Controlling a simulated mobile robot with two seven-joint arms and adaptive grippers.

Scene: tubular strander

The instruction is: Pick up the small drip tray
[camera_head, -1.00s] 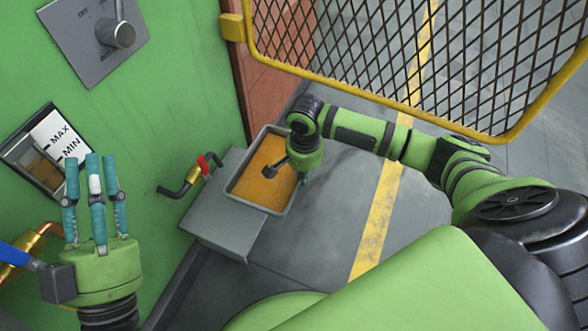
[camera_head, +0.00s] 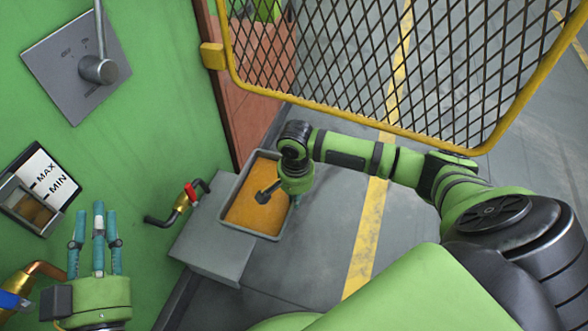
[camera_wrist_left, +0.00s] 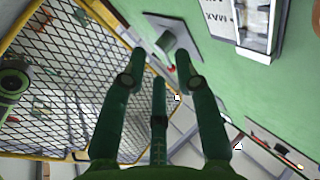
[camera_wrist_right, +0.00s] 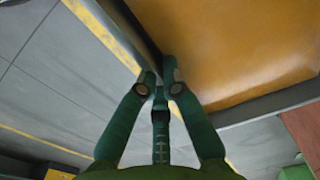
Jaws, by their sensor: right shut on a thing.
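The small drip tray (camera_head: 247,232) is a grey rectangular tray with orange-brown contents, at the middle of the head view. In the right wrist view the fingers (camera_wrist_right: 162,78) close on the rim of the tray (camera_wrist_right: 275,103), one finger on the inner side. My left gripper (camera_head: 97,213) is empty, fingers straight and apart, at lower left; the left wrist view shows them spread (camera_wrist_left: 158,75).
A grey block (camera_head: 215,245) stands left of the tray. A tap with a red handle (camera_head: 191,193) sticks out above it. A yellow-framed mesh guard (camera_head: 400,70) spans the upper right. The floor with its yellow line (camera_head: 365,235) is clear to the right.

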